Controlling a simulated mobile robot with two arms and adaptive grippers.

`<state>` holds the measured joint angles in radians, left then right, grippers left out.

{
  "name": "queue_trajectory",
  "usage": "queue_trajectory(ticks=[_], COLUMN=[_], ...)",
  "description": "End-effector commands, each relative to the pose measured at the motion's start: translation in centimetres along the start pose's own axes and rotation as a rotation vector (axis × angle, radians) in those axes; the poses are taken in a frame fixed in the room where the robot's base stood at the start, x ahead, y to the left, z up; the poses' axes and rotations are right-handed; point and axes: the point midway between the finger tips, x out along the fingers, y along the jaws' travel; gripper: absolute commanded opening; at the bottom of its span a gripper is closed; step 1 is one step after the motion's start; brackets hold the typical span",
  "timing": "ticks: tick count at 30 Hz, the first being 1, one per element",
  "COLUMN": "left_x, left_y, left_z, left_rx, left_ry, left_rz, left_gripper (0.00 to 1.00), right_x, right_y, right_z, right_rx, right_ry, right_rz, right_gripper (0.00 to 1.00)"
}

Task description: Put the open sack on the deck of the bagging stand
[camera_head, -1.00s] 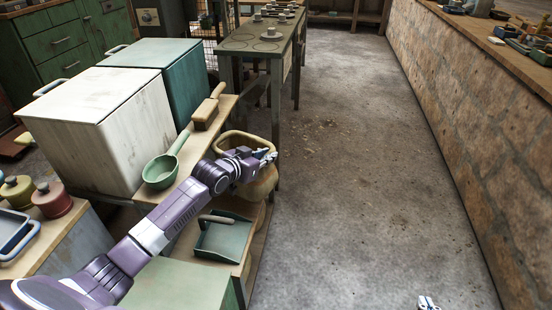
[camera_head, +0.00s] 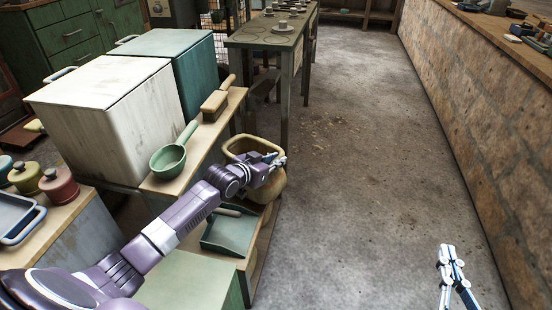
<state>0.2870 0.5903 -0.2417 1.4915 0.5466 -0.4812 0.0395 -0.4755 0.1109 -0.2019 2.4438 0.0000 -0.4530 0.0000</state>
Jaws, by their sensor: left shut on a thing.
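The open sack (camera_head: 275,189) is tan, with its wide mouth and thick rim facing up, at the right end of the wooden bench. My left gripper (camera_head: 279,161) is shut on the sack's rim on its right side; my wrist covers part of the mouth. The sack looks upright; whether its bottom touches anything is hard to tell. Below it is a low wooden shelf (camera_head: 262,232). I cannot tell for sure which piece is the bagging stand. My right gripper (camera_head: 450,262) is low at the right over bare floor, apart from everything; its finger opening is unclear.
A green scoop (camera_head: 168,160) and a brush (camera_head: 215,104) lie on the bench. A green dustpan (camera_head: 229,234) is below. A white bin (camera_head: 105,125) and teal bin (camera_head: 178,65) stand behind. A green table (camera_head: 265,38) is beyond. The floor at right is clear to the wall.

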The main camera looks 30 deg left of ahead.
Motion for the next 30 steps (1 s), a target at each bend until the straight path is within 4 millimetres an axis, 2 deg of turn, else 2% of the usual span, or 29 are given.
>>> queue_trajectory(ticks=[6, 10, 15, 22, 23, 24, 27, 30], left_x=[0.6, 0.6, 0.7, 0.7, 0.7, 0.7, 0.7, 0.7], left_y=[-0.1, -0.3, -0.5, -0.5, -0.3, -0.3, -0.3, -0.3], left_z=[1.0, 1.3, 1.5, 1.6, 2.4, 2.4, 2.3, 2.3], left_rx=[0.007, 0.008, 0.007, 0.006, 0.0, 0.0, 0.0, 0.001], left_ry=[0.014, 0.014, 0.013, 0.01, -0.005, -0.005, -0.004, -0.003], left_rz=[-0.002, -0.003, -0.003, -0.003, -0.001, -0.001, -0.001, -0.001], left_gripper=[0.0, 0.0, 0.0, 0.0, 0.18, 0.23, 0.33, 0.33], right_x=[0.0, -0.3, -0.6, -0.6, -0.6, -0.6, -0.6, -0.6], right_y=[-0.6, -0.7, -0.8, -0.8, -0.8, -0.8, -0.8, -0.8], right_z=[-4.1, -5.9, -7.0, -7.1, -7.0, -7.0, -7.0, -7.0], right_rx=[0.004, 0.006, 0.007, 0.007, 0.007, 0.007, 0.007, 0.007], right_ry=[0.194, 0.276, 0.323, 0.326, 0.326, 0.325, 0.325, 0.325], right_rz=[-0.011, -0.015, -0.018, -0.018, -0.018, -0.018, -0.018, -0.018], right_gripper=[0.0, 0.0, 0.0, 0.0, 0.0, 0.0, 0.0, 0.0])
